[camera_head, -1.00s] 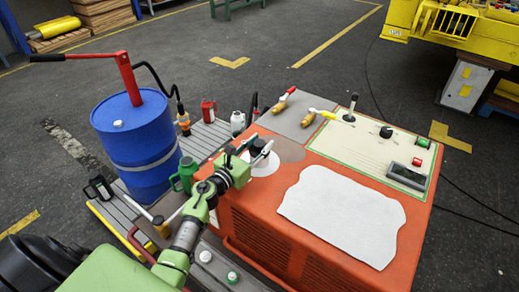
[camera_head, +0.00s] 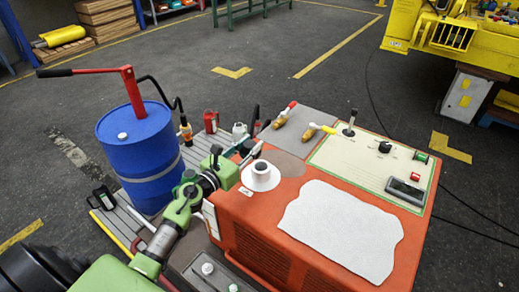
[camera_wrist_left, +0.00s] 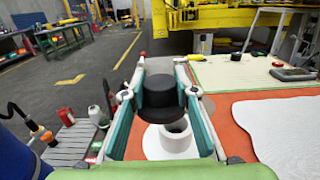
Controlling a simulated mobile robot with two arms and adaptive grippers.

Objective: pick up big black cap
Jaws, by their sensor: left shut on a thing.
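The big black cap (camera_wrist_left: 160,97) is held between the two fingers of my left gripper (camera_wrist_left: 160,90), seen in the left wrist view. It is a dark round cap with a wide lower rim. In the head view my left gripper (camera_head: 248,152) is just left of the white filler neck (camera_head: 262,172), and the cap is hard to make out there. In the wrist view the open white neck (camera_wrist_left: 175,135) shows below and beyond the cap, apart from it. My right gripper is not in view.
The neck stands on an orange machine (camera_head: 262,222) with a white cloth (camera_head: 340,232) and a control panel (camera_head: 375,160). A blue barrel (camera_head: 143,160) with a red pump handle stands to the left. Yellow-handled tools (camera_head: 315,131) lie on the machine's far part.

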